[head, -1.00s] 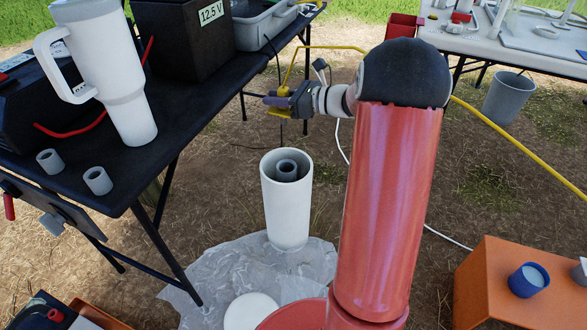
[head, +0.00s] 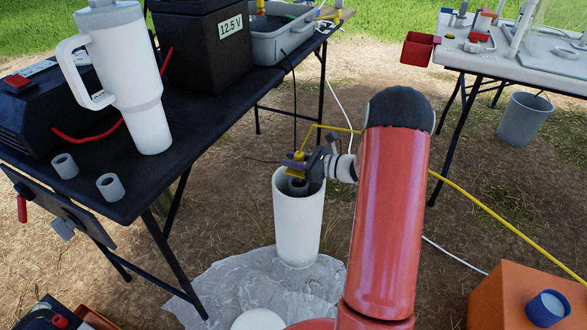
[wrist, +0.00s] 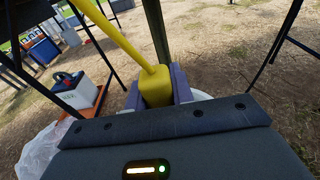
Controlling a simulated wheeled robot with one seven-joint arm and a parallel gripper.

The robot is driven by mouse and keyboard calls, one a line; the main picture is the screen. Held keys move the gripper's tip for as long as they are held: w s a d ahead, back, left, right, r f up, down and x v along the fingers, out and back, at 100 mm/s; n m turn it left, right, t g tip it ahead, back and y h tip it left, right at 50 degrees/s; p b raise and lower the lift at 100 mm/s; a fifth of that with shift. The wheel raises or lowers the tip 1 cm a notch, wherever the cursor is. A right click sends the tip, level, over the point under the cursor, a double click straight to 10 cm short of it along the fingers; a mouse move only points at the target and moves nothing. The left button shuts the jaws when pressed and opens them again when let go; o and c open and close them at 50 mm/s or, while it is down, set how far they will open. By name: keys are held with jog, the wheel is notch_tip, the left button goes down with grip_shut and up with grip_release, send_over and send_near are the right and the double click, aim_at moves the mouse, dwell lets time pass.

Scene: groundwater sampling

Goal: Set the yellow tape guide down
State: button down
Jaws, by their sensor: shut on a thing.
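My gripper (head: 297,162) is shut on the yellow tape guide (head: 299,156), at the top of the white well casing (head: 298,221). In the wrist view the guide (wrist: 156,88) sits as a yellow block between the purple finger pads, with a yellow tube rising from it to the upper left. In the head view the guide is over the casing's mouth, close to its rim. The grey inner pipe is partly hidden under the gripper. I cannot tell whether the guide touches the pipe or the rim.
A black table (head: 180,160) at left holds a white tumbler (head: 122,80), a 12.5 V box (head: 196,45) and grey pipe pieces. An orange box (head: 500,295) stands at lower right. A yellow hose (head: 490,218) runs to the right. Plastic sheet (head: 210,285) lies around the casing's foot.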

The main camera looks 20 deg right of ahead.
aim_at(294, 171)
notch_tip(294, 171, down, 3)
jog(key=shift+f, duration=0.15)
jog(key=shift+f+b, duration=0.6)
jog(key=c, duration=1.2)
grip_release()
